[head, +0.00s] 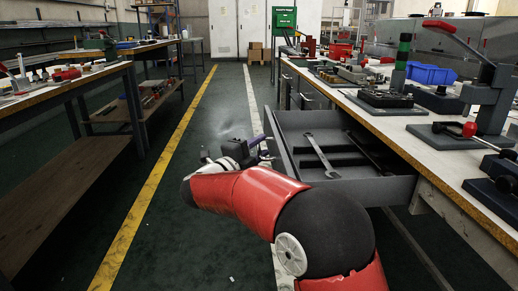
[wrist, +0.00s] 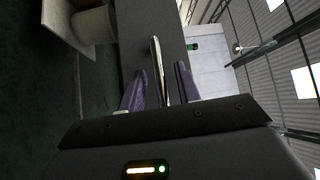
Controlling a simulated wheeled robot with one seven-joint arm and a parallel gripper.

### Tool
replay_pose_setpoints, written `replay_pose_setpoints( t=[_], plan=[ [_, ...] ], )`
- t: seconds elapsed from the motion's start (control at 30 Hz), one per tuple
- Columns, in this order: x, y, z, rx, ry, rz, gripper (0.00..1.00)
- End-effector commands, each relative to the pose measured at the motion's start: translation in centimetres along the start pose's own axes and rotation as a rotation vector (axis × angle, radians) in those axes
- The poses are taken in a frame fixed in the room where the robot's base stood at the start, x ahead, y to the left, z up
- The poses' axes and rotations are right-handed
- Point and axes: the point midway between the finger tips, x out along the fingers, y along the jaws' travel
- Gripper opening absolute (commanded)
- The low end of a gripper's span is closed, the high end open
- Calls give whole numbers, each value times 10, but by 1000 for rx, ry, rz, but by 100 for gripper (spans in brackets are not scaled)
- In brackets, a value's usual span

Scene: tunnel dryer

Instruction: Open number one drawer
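A grey drawer (head: 352,190) under the right-hand workbench stands pulled out in the head view. A wrench (head: 322,156) lies in it, and other dark items lie by its right side. No number shows on the drawer. My gripper (head: 266,147) is at the outer side of the drawer front, partly hidden by my wrist. In the wrist view my two purple fingers (wrist: 160,75) stand apart on either side of a shiny metal bar handle (wrist: 156,62). A small gap shows on each side of the bar, so the fingers are around it but do not look closed on it.
A second bench (head: 68,82) stands on the left. Between them runs a clear green floor aisle with a yellow line (head: 155,180). A green cabinet (head: 284,18) is at the back.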

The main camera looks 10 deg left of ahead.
Motion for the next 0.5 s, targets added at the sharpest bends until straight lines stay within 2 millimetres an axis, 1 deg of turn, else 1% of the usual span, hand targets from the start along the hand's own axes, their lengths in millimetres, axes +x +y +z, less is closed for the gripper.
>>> replay_pose_setpoints(
  t=[0.27, 0.37, 0.5],
  plan=[
    [-2, -1, 0, 1, 0, -1, 33],
    [-11, -1, 0, 2, -2, 0, 33],
    [-34, -1, 0, 1, -2, -1, 33]
  ],
)
